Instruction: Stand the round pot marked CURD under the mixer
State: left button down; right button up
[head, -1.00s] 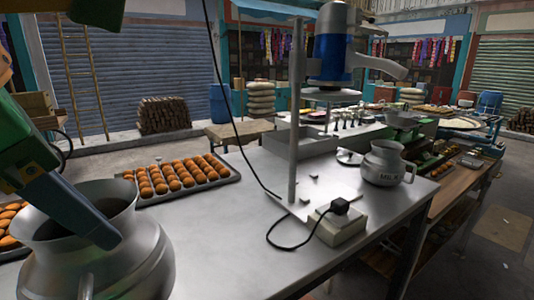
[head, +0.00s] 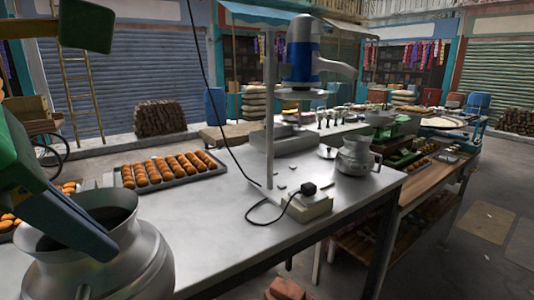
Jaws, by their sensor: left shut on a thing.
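A large round metal pot (head: 105,275) with a wide dark mouth fills the lower left of the head view. Its lower part is cut off by the frame, and no CURD mark shows on the visible side. My left gripper (head: 98,236) is shut on the pot at its rim, with a blue finger across the mouth. The mixer has a blue and silver motor head (head: 300,62) on an upright post (head: 270,110) with a flat base on the metal table (head: 200,230). The pot is left of the mixer, clearly apart from it. My right gripper is not in view.
A smaller metal pot (head: 354,158) stands right of the mixer post. A white switch box (head: 309,207) with a black plug and looped cable sits in front of the base. A tray of brown balls (head: 172,168) lies behind left. The table's middle front is clear.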

pick_arm(q)
jog(key=shift+w+a+f, duration=0.1)
jog(key=shift+w+f, duration=0.1)
jog(key=shift+f, duration=0.05)
jog(key=w+f+m+g+h, duration=0.2)
jog(key=f+m+g, duration=0.7)
jog(key=f+m, duration=1.8)
notch_tip(320, 180, down, 2)
jog(key=shift+w+a, duration=0.4)
jog(key=shift+w, duration=0.1)
jog(key=shift+d+m+g, duration=0.1)
jog(key=shift+m+g, duration=0.2)
jog(key=shift+h, duration=0.3)
jog(key=shift+a, duration=0.2)
